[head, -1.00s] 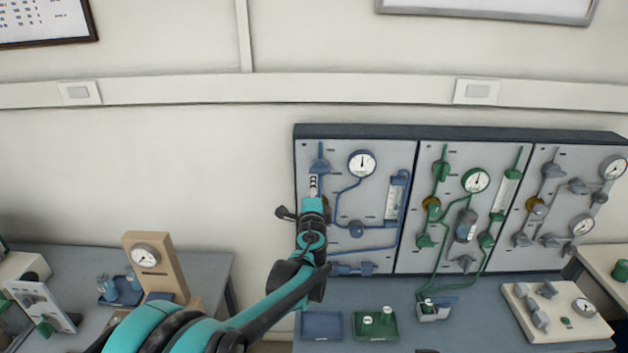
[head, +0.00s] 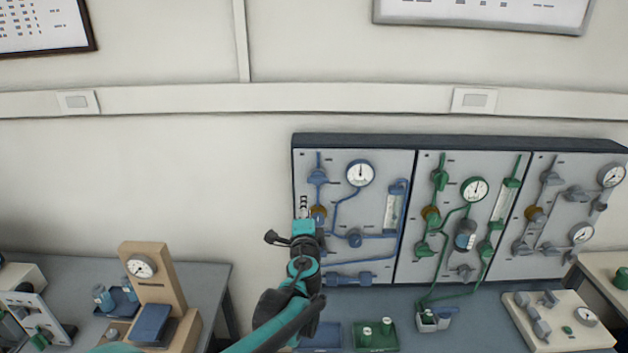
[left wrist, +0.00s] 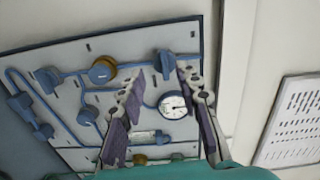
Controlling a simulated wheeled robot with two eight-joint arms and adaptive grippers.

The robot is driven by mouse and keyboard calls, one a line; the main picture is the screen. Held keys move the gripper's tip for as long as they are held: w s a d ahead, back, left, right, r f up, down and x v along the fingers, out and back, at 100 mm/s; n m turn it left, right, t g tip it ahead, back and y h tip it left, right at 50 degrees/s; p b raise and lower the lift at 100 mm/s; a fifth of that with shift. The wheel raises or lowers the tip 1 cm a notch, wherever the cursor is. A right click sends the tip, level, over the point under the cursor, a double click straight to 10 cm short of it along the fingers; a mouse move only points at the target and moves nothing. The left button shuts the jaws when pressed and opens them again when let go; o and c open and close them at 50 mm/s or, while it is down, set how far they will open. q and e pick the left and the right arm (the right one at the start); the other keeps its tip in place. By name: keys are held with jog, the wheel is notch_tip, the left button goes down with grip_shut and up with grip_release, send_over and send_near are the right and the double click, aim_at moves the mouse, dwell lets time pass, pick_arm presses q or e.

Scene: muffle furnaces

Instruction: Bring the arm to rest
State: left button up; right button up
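My left gripper (head: 304,205) is raised in front of the left edge of the blue-piped panel (head: 335,225) in the head view. In the left wrist view, my left gripper (left wrist: 160,78) has its two fingers spread apart with nothing between them. The blue-piped panel (left wrist: 60,52) with its round gauge (left wrist: 173,106) shows behind the fingers. I cannot tell the exact gap between gripper and panel, but no contact shows. My left forearm comes up from the bottom of the head view. My right gripper is not in view.
Green-piped (head: 430,270) and grey-piped (head: 560,260) panels stand to the right. A bench below carries a blue tray (head: 325,347), a green tray (head: 362,347) and a pale valve board (head: 550,335). A wooden gauge stand (head: 150,262) sits on the left bench. The wall left of the panels is clear.

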pick_arm(q)
jog(key=s+a+f+n+g+y+b, duration=0.1)
jog(key=s+a+f+n+g+b, duration=0.1)
jog(key=s+a+f+n, duration=0.3)
jog(key=s+a+f+n+g+y+b, duration=0.1)
jog(key=s+a+n+g, duration=0.1)
jog(key=s+a, duration=0.45)
jog(key=s+a+f+n+g+y+b, duration=0.1)
jog(key=s+a+f+n+g+b, duration=0.15)
jog(key=s+a+n, duration=0.35)
jog(key=s+d+f+n+g+h+b, duration=0.1)
jog(key=s+f+n+g, duration=0.1)
jog(key=s+f, duration=0.5)
jog(key=s+d+f+n+g+h+b, duration=0.1)
jog(key=s+d+f+g+h, duration=0.1)
jog(key=s+f, duration=0.6)
jog(key=s, duration=0.4)
jog(key=shift+s+n+h+b, duration=0.3)
jog(key=shift+s+n, duration=0.1)
jog(key=shift+d, duration=0.1)
